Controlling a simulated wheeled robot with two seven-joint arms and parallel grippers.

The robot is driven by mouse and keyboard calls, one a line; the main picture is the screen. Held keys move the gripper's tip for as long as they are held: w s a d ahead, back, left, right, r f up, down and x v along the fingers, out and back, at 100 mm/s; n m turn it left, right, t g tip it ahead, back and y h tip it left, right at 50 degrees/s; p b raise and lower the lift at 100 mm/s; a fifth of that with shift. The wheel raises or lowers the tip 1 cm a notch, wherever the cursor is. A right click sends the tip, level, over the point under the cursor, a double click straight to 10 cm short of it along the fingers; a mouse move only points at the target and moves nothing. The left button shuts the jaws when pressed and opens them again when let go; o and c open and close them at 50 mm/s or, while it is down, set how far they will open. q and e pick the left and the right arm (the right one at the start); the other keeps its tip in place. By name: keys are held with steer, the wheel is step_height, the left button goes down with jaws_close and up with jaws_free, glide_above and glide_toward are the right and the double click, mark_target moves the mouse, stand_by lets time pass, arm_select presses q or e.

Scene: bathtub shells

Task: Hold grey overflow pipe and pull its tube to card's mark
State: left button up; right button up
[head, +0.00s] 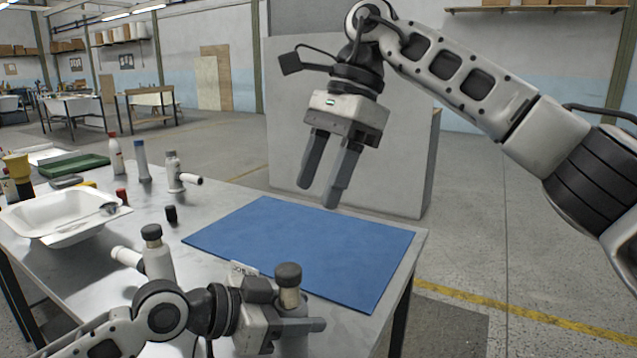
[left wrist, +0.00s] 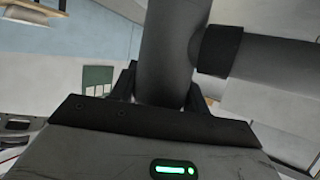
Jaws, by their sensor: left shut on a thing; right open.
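The grey overflow pipe (left wrist: 165,50) fills the middle of the left wrist view, with a side branch and a dark collar (left wrist: 219,51) on the right. In the head view its dark cap (head: 288,273) and tan tube (head: 289,298) stand upright above my left gripper (head: 300,318). That gripper is shut on the pipe and hides much of its lower body. A white card (head: 243,268) lies partly hidden behind the left gripper; its mark cannot be read. My right gripper (head: 330,197) is open and empty, pointing down above the blue mat.
The blue mat (head: 300,245) is bare over most of its area. Left of it stand a white pipe (head: 158,262), another pipe (head: 173,172), bottles (head: 116,155) and a white tub (head: 45,228). A green tray (head: 80,166) lies at the back left.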

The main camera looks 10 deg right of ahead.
arm_select(q)
steer(key=o, duration=1.1)
